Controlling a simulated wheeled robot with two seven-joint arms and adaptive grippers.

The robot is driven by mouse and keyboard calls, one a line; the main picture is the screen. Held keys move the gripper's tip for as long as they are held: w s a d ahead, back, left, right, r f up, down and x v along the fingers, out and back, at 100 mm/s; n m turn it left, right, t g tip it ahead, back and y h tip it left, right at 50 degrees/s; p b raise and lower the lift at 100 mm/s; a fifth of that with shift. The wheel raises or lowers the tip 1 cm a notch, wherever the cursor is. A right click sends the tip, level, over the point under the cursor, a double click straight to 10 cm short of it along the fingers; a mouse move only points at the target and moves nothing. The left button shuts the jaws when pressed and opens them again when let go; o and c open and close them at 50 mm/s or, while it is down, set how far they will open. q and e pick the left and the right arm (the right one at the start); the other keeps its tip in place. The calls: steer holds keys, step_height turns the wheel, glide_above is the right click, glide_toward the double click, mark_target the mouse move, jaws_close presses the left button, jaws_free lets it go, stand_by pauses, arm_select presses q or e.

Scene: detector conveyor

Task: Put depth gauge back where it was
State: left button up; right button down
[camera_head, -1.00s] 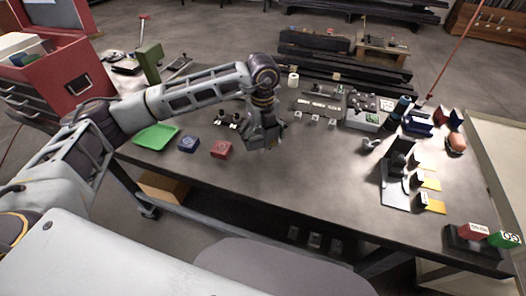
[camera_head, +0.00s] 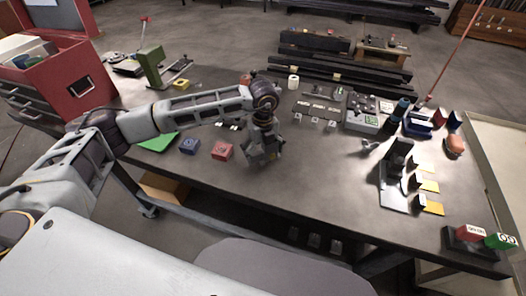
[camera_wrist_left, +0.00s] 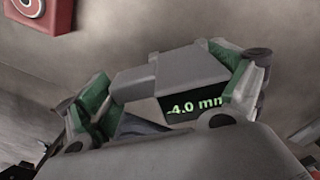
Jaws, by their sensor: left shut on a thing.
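My left gripper (camera_head: 262,155) is over the middle of the table, right of the red block. In the left wrist view its green-padded fingers (camera_wrist_left: 165,95) are shut on the depth gauge (camera_wrist_left: 150,78), a grey body with a dark display reading "-4.0 mm" in green. In the head view the gauge is mostly hidden by the gripper, and I cannot tell whether it touches the table. My right gripper is not in view.
A red block (camera_head: 222,150), a blue block (camera_head: 189,145) and a green tray (camera_head: 158,142) lie to the left. A black stand with yellow plates (camera_head: 431,186) is at the right. Labelled parts (camera_head: 318,105) lie behind the gripper. The table's front middle is clear.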

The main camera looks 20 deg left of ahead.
arm_select(q)
steer(key=shift+f, duration=0.4)
steer(key=shift+f+b, duration=0.55)
steer(key=o, duration=1.1)
steer(key=shift+r, duration=0.2)
